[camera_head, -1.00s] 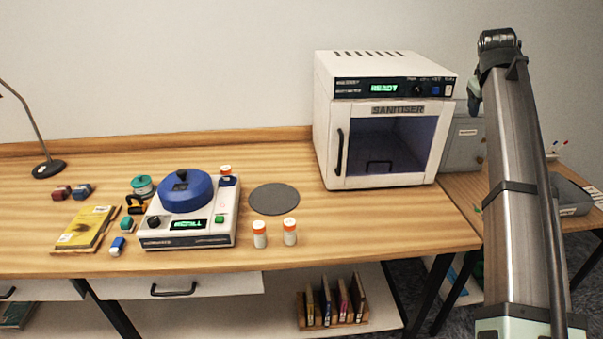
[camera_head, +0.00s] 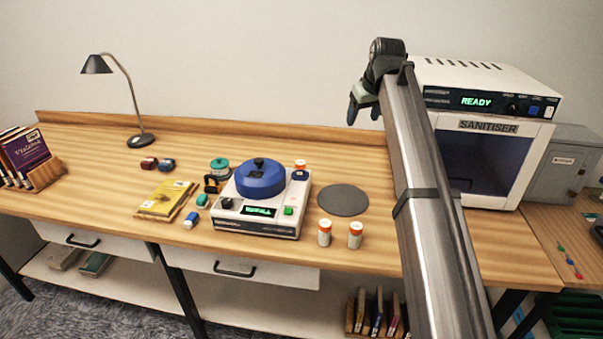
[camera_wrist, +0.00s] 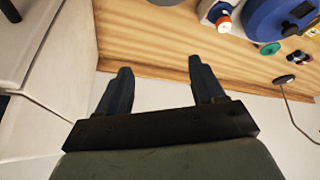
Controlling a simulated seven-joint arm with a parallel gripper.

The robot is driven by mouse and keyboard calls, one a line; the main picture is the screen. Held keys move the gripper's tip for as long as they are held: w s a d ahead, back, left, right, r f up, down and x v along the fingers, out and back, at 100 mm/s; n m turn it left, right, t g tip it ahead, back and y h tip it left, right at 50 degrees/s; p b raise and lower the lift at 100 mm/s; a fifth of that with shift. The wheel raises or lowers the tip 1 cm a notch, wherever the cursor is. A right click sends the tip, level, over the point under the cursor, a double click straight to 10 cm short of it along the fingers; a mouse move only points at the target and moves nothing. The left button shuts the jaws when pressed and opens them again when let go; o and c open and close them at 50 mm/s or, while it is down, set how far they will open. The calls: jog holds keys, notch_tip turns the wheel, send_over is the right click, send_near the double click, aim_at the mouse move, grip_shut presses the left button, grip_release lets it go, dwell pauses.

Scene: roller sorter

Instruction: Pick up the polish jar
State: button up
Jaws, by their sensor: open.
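The jar with a teal lid (camera_head: 219,169), which I take to be the polish jar, stands on the wooden table just left of the sorter's blue drum. It also shows in the wrist view (camera_wrist: 269,48), to the right. My gripper (camera_head: 362,114) is raised over the back of the table, in front of the wall, well to the right of the jar. In the wrist view my gripper (camera_wrist: 162,82) has its two dark fingers apart with nothing between them.
The sorter with the blue drum (camera_head: 259,178) stands beside the jar. Orange-capped bottles (camera_head: 325,234), a grey disc (camera_head: 343,200), a yellow book (camera_head: 165,198) and a lamp (camera_head: 96,65) are on the table. The sanitiser (camera_head: 487,127) stands right. The back strip of table is mostly clear.

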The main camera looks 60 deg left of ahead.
jog(key=n+g, duration=0.2)
send_near(300, 162)
jog(key=x, duration=0.5)
jog(key=shift+s+a+f, duration=0.1)
jog(key=shift+s+a, duration=0.05)
jog(key=shift+s, duration=0.15)
jog(key=shift+w+x, duration=0.15)
jog(key=shift+x, duration=1.15)
jog(key=shift+w+x, duration=0.2)
jog(key=shift+x, duration=1.1)
jog(key=shift+c, duration=0.4)
jog(key=c, duration=1.1)
